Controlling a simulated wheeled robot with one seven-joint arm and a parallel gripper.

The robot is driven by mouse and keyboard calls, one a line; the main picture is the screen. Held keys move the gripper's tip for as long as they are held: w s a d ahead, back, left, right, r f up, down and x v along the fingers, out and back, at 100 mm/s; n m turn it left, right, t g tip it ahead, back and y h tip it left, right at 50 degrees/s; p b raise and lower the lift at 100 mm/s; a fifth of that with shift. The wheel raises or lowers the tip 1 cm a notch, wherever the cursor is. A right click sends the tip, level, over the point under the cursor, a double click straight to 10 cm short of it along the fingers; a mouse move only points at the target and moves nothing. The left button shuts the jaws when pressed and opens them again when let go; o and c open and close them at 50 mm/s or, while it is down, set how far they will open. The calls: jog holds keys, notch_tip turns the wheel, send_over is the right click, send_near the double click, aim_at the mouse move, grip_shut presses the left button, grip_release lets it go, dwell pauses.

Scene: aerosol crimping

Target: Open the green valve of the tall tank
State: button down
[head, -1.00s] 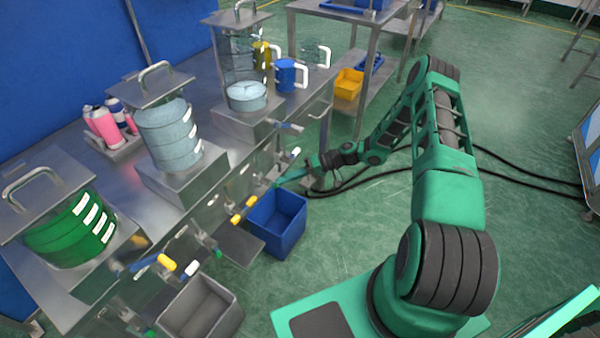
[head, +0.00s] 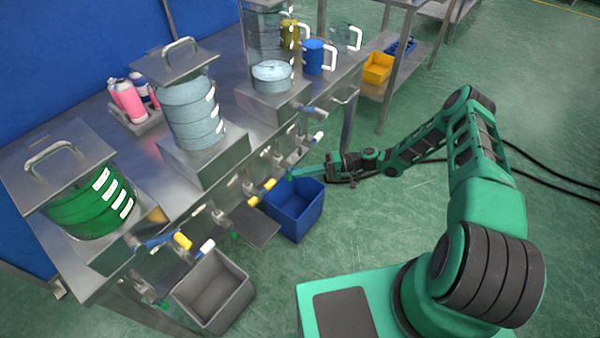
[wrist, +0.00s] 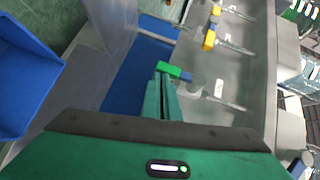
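The tall tank (head: 271,32) is a clear cylinder on a steel base at the back of the bench, with pale blue liquid low inside. In the wrist view a green valve handle (wrist: 174,71) lies just beyond my gripper's fingertips (wrist: 164,82). The fingers are close together and look shut, with nothing visible between them. Their tips are at or very near the handle; I cannot tell whether they touch it. In the head view my gripper (head: 292,168) is low at the bench front, below the tall tank, and the handle is hard to separate from it.
A blue bin (head: 296,212) stands below my gripper, a grey bin (head: 212,290) nearer. Yellow handles (head: 262,191) and a white-tipped handle (head: 318,136) stick out from the bench front. A blue tank (head: 188,112) and green tank (head: 90,208) stand nearer.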

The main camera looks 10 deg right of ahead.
jog(key=shift+s+f, duration=0.1)
jog(key=shift+s, duration=0.05)
dwell(0.3)
jog(key=w+d, duration=0.2)
jog(key=d, duration=1.1)
jog(key=shift+w, duration=0.35)
